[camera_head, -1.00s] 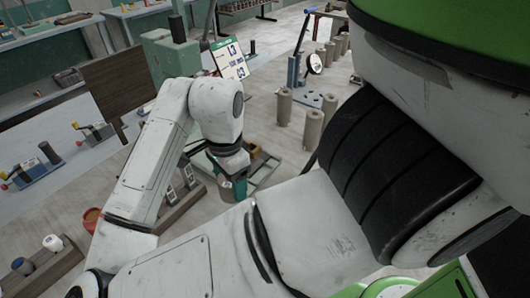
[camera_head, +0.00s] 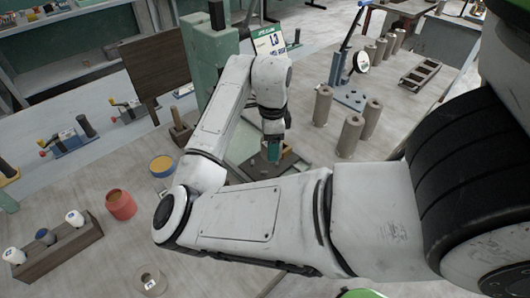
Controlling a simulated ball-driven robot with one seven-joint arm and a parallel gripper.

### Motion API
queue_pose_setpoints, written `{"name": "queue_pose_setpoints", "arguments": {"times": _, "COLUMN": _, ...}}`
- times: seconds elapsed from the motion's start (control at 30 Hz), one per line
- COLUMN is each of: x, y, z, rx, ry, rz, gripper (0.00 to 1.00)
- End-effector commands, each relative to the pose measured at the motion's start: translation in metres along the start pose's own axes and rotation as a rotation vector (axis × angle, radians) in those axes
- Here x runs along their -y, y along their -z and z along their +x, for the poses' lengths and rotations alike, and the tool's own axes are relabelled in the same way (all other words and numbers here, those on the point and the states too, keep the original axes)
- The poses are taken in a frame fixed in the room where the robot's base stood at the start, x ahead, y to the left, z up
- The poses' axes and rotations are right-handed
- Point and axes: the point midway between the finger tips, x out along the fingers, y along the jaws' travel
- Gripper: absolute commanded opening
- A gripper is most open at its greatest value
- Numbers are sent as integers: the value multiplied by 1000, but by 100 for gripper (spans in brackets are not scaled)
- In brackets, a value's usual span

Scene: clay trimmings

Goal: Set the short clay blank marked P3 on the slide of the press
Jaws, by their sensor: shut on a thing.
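My gripper (camera_head: 273,152), with teal fingers, points down over a dark flat plate (camera_head: 299,166) at the foot of the green press (camera_head: 208,62). It is shut on a short clay blank, which is mostly hidden now behind the fingers and my arm. No P3 mark is legible. I cannot tell whether the blank touches the plate, or whether this plate is the slide.
Tall clay cylinders (camera_head: 350,135) stand right of the plate, near a blue lever tool (camera_head: 349,95). A red pot (camera_head: 121,204), a yellow-topped pot (camera_head: 162,166) and a wooden rack (camera_head: 58,250) are at left. A clay ring (camera_head: 150,280) lies in front.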

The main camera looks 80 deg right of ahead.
Motion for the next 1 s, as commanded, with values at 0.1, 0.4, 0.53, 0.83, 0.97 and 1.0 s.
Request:
{"name": "queue_pose_setpoints", "arguments": {"times": 0.1, "x": 14, "y": -7, "z": 19, "rx": 0, "ry": -2, "rz": -1, "gripper": 24}}
{"name": "queue_pose_setpoints", "arguments": {"times": 0.4, "x": 30, "y": -14, "z": 40, "rx": 0, "ry": 0, "rz": 0, "gripper": 24}}
{"name": "queue_pose_setpoints", "arguments": {"times": 0.53, "x": 32, "y": -15, "z": 54, "rx": -1, "ry": -2, "rz": -1, "gripper": 24}}
{"name": "queue_pose_setpoints", "arguments": {"times": 0.83, "x": 33, "y": -16, "z": 74, "rx": 0, "ry": 1, "rz": 1, "gripper": 24}}
{"name": "queue_pose_setpoints", "arguments": {"times": 0.97, "x": 33, "y": -15, "z": 75, "rx": 0, "ry": 1, "rz": 0, "gripper": 24}}
{"name": "queue_pose_setpoints", "arguments": {"times": 1.0, "x": 32, "y": -15, "z": 76, "rx": 0, "ry": 1, "rz": 0, "gripper": 24}}
